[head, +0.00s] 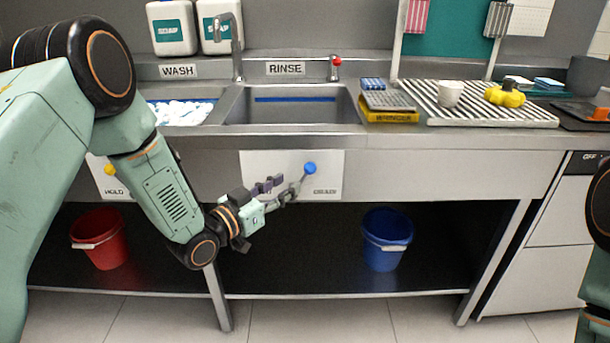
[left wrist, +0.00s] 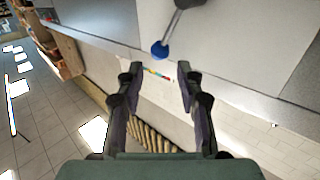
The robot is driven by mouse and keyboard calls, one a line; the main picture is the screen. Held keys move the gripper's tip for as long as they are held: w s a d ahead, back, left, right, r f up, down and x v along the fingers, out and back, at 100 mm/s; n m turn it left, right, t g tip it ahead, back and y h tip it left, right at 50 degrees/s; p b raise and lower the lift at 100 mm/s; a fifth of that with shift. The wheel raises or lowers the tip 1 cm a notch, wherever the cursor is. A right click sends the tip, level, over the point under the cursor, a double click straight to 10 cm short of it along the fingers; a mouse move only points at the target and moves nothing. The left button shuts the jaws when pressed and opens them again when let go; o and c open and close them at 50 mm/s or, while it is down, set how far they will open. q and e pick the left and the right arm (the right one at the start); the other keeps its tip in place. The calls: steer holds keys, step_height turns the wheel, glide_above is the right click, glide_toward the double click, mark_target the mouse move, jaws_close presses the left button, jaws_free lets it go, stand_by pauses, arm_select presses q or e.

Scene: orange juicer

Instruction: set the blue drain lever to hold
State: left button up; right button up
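The blue drain lever (head: 310,168) is on the white plate (head: 330,164) on the sink front under the RINSE basin. Its round knob is up and to the right, above the word DRAIN at the plate's lower right. In the left wrist view the blue knob (left wrist: 159,49) and its grey shaft lie beyond the fingertips. My left gripper (head: 284,188) is just left of the knob, in front of the plate. Its two fingers (left wrist: 161,76) are spread apart with nothing between them. The gripper hides the plate's lower left. My right gripper is out of view.
A yellow knob (head: 110,169) is on another plate marked HOLD, at left. A red bucket (head: 99,240) and a blue bucket (head: 388,240) stand on the lower shelf. The counter edge (head: 400,144) runs above the lever. Part of my right arm shows at the right.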

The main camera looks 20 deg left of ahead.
mark_target(306, 172)
arm_select(q)
steer(key=b+x, duration=0.2)
steer(key=x, duration=0.4)
steer(key=shift+w+d, duration=0.2)
steer(key=shift+w, duration=0.05)
steer(key=shift+w+d, duration=0.25)
steer(key=shift+w, duration=0.3)
steer(key=shift+c, duration=0.4)
jaws_close()
